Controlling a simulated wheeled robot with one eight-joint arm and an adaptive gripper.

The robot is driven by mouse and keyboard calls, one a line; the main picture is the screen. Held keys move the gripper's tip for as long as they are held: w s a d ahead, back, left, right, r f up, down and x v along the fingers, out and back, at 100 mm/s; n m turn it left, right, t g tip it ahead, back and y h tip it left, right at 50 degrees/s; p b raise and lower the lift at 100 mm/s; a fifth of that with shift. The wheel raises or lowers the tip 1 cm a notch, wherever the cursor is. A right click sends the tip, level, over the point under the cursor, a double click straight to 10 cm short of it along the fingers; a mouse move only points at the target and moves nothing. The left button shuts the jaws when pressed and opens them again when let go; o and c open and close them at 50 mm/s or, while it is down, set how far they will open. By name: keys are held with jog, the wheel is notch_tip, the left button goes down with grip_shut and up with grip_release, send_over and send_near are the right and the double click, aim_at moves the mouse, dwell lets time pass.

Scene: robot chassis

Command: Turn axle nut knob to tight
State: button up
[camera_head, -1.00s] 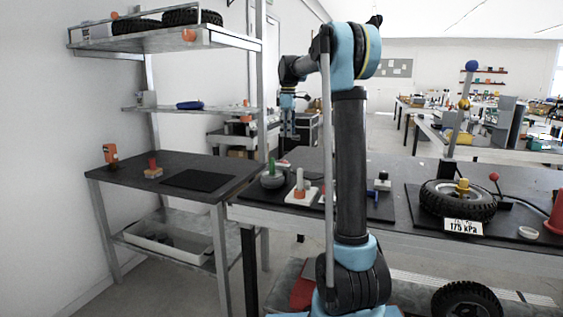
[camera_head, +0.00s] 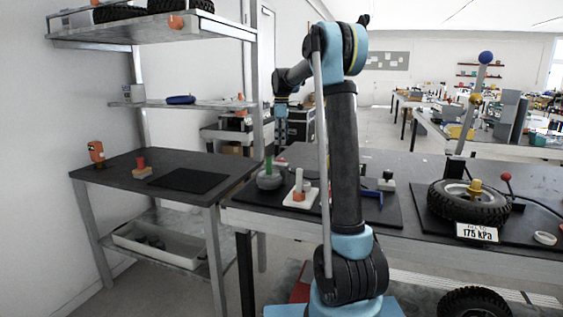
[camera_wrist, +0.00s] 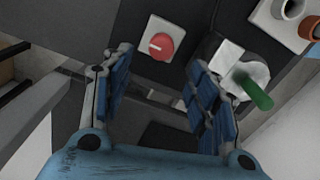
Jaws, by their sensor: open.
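A round red knob (camera_wrist: 160,46) with a white pointer line sits on a pale square base in the wrist view, taken to be the axle nut knob. Its line lies roughly crosswise in the picture; no tight mark is readable. My gripper (camera_wrist: 160,100) is open and empty, its blue-padded fingers wide apart, with the knob beyond the fingertips and not touched. In the head view my gripper (camera_head: 281,132) hangs above the rear of the bench. There the knob is too small or hidden to make out surely.
A green-handled piece (camera_wrist: 252,92) stands close to the right finger in the wrist view; it also shows in the head view (camera_head: 269,176). A white base with a post (camera_head: 300,192) stands beside it. A tyre (camera_head: 468,204) with a 175 kPa display (camera_head: 477,232) lies right.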

aim_at(281, 159)
notch_tip(281, 159, down, 10)
jog(key=shift+f, duration=0.1)
dwell(0.4)
jog(key=c, duration=1.1)
